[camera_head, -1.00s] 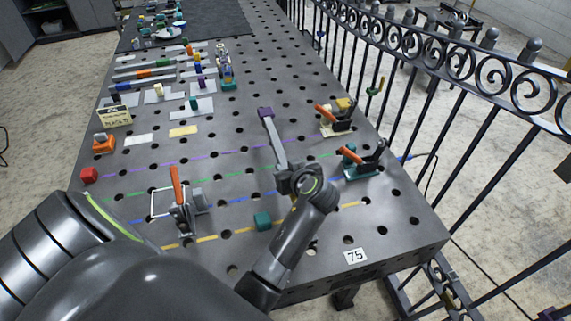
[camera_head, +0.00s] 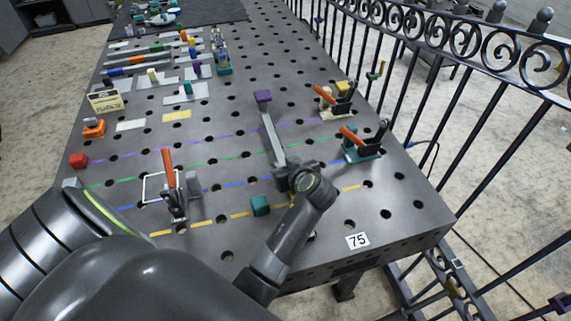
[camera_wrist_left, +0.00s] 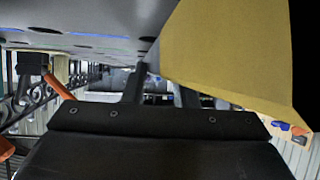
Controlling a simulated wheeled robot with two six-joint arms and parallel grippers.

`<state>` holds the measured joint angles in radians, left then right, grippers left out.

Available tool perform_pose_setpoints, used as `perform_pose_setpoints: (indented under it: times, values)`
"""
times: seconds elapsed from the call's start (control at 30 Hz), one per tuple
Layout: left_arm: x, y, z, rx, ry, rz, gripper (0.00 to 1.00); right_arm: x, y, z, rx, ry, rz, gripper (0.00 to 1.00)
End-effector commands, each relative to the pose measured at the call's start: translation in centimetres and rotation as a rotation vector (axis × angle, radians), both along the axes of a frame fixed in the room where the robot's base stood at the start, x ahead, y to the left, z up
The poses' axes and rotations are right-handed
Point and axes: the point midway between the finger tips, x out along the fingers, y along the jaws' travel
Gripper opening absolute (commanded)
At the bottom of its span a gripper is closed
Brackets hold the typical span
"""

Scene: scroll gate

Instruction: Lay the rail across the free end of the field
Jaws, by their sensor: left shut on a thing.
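My left gripper (camera_head: 283,168) is over the middle of the perforated table (camera_head: 318,207) in the head view, its jaws mostly hidden by my wrist. It is shut on a long grey bar (camera_head: 271,137), seemingly the rail, which extends away to a purple block (camera_head: 263,97) at its far end. In the left wrist view, a yellow piece (camera_wrist_left: 225,55) fills the upper right beside the fingers (camera_wrist_left: 160,88); how it joins the bar is unclear. Purple, green, blue and yellow dashed lines cross the table below the bar; which end is free is not clear. My right gripper is not in view.
Orange-handled clamps stand at the right edge (camera_head: 361,143), farther back (camera_head: 337,101) and at left (camera_head: 174,190). A teal cube (camera_head: 260,205) is just left of my wrist. A red cube (camera_head: 78,160) sits at the left edge. An iron fence (camera_head: 400,75) runs along the right.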

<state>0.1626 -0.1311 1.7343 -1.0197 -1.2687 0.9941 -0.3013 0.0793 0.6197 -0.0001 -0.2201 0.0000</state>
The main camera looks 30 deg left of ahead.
Motion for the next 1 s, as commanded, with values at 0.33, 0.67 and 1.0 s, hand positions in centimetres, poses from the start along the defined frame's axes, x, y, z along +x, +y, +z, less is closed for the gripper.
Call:
perform_pose_setpoints:
  times: [0.33,0.67,1.0]
  values:
    - [0.06,0.04,0.16,0.002,-0.004,0.000,0.00,0.05,-0.07,0.01,-0.001,-0.001,0.000,0.38]
    - [0.07,0.03,-0.31,0.002,-0.004,0.000,0.00,0.09,-0.08,-0.39,-0.001,-0.001,0.001,0.38]
    - [0.04,0.02,-0.45,0.001,-0.002,0.000,0.51,0.14,-0.09,-0.44,-0.001,-0.002,0.001,0.38]
